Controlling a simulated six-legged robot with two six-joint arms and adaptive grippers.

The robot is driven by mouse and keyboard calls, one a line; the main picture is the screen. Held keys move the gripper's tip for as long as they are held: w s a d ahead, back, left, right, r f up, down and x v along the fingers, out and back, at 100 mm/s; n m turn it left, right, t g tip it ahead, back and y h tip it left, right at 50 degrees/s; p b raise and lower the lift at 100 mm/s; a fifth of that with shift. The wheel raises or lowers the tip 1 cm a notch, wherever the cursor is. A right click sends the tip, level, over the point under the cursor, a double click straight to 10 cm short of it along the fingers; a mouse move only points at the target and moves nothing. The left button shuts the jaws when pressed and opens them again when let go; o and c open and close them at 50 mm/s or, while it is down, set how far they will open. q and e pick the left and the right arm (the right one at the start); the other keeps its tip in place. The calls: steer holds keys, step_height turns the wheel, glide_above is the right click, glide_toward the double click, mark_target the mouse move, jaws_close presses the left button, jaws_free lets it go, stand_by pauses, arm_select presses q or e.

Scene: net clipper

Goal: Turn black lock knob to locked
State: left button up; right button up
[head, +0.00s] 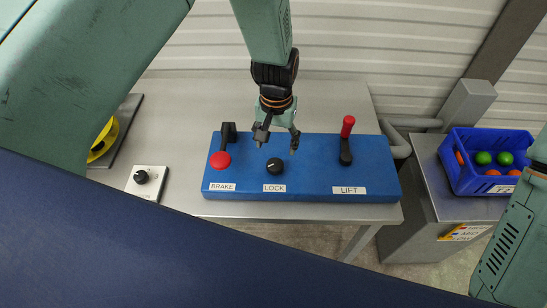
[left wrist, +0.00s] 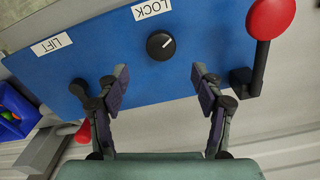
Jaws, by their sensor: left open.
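The black lock knob (head: 275,165) sits on the blue control panel (head: 310,180), above the LOCK label (head: 274,188). It is round with a white pointer line; in the left wrist view the knob (left wrist: 160,44) shows unobstructed between and beyond the fingers. My left gripper (head: 277,146) comes down from above in the head view, its fingers spread and empty, just behind and above the knob, apart from it. In the left wrist view my left gripper (left wrist: 160,78) is open. My right gripper is not seen.
The panel also carries the red-ended BRAKE lever (head: 220,159) at left and the red-handled LIFT lever (head: 347,140) at right. A small white plate with a black knob (head: 142,177) lies left on the table. A blue crate (head: 478,180) of coloured balls stands right.

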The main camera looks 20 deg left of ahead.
mark_target(275, 164)
arm_select(q)
step_height(275, 164, down, 7)
steer(key=shift+a+f, duration=0.1)
steer(key=shift+s+f, duration=0.15)
steer(key=shift+f, duration=0.3)
steer(key=shift+f, duration=0.1)
steer(key=shift+c, duration=0.3)
steer(key=shift+c, duration=0.8)
steer(key=c, duration=0.9)
